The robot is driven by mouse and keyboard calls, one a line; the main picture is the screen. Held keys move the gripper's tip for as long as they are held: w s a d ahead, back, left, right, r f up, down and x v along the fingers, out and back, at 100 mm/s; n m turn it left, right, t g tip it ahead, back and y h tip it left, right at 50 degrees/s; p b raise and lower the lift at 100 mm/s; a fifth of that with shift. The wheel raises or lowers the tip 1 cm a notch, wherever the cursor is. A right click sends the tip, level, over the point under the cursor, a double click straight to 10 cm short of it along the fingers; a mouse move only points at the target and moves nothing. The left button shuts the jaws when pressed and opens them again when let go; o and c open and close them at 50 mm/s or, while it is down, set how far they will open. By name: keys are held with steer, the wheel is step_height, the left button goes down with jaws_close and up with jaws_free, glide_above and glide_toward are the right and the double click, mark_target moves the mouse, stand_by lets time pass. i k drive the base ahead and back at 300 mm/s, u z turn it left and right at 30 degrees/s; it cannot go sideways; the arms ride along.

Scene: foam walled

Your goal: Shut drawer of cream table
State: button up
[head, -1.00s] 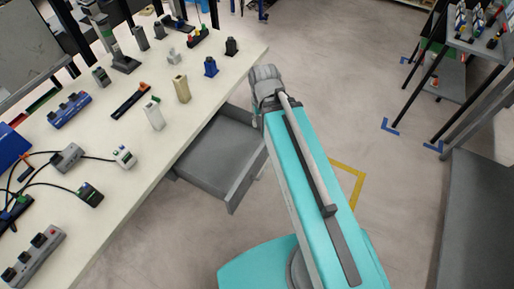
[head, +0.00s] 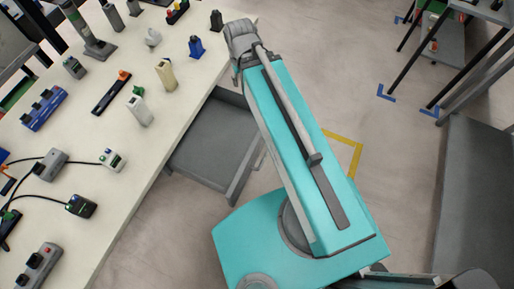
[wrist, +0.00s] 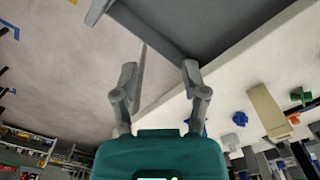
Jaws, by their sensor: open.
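The cream table (head: 145,150) runs along the left of the head view. Its grey drawer (head: 208,150) is pulled out from under the near edge, empty, with its front panel (head: 243,172) facing right over the floor. My turquoise arm passes beside the front and hides part of it. In the wrist view my gripper (wrist: 160,70) is open and empty, its two fingers apart. The grey drawer (wrist: 215,22) shows at the top there, beyond the fingertips, and the cream tabletop (wrist: 240,85) at right.
A dark rack (head: 460,45) stands at upper right, a grey surface (head: 478,190) at right. The floor between is open.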

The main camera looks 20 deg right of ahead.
mark_target(220, 150)
steer(key=u, duration=0.3)
steer(key=k, duration=1.15)
steer(key=z, duration=0.5)
